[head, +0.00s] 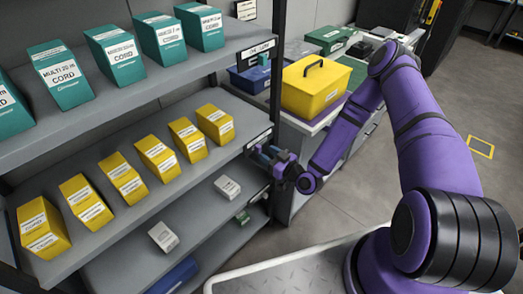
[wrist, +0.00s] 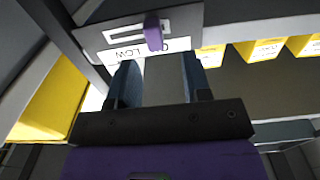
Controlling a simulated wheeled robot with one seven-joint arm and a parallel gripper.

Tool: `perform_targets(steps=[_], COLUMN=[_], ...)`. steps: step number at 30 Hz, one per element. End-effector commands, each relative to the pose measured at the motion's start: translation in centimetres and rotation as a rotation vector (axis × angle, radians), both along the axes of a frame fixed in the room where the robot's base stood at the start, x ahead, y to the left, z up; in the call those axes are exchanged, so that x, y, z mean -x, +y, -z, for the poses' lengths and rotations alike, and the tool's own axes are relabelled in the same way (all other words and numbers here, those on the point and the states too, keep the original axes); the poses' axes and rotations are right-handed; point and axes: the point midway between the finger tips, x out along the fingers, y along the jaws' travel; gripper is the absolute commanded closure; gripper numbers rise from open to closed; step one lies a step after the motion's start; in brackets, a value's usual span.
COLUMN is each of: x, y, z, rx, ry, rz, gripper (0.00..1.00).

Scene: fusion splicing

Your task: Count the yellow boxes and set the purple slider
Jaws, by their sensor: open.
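Several yellow boxes (head: 122,178) with white labels stand in a row along the middle shelf. A few of them show in part at the upper right of the wrist view (wrist: 258,49). The purple slider (wrist: 153,33) sits upright in a slot on a grey panel (wrist: 185,20) on the shelf's edge, with a white label reading LOW below the slot. My gripper (wrist: 160,68) is open and empty, its two dark fingers apart. The slider lies just past the fingertips, roughly in line with the gap. In the head view my gripper (head: 262,152) is beside the shelf's right end.
Teal cord boxes (head: 112,55) line the shelf above. The shelf below holds small white boxes (head: 163,237) and a blue item (head: 172,277). A yellow toolbox (head: 314,88) stands on the bench to the right, close to my forearm. Open floor (head: 440,130) lies farther right.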

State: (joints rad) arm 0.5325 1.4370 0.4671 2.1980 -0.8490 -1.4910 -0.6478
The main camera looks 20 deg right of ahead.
Motion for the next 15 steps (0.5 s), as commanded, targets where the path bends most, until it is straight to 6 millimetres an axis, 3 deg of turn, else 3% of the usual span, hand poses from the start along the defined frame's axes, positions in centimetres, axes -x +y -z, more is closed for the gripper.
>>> perform_targets(steps=[6,15], x=[3.4,5.3], y=[-1.9,-3.0], z=[0.0,0.0], rx=[-0.001,-0.001], ry=[0.003,0.001], rz=[0.001,-0.001], gripper=[0.55,0.55])
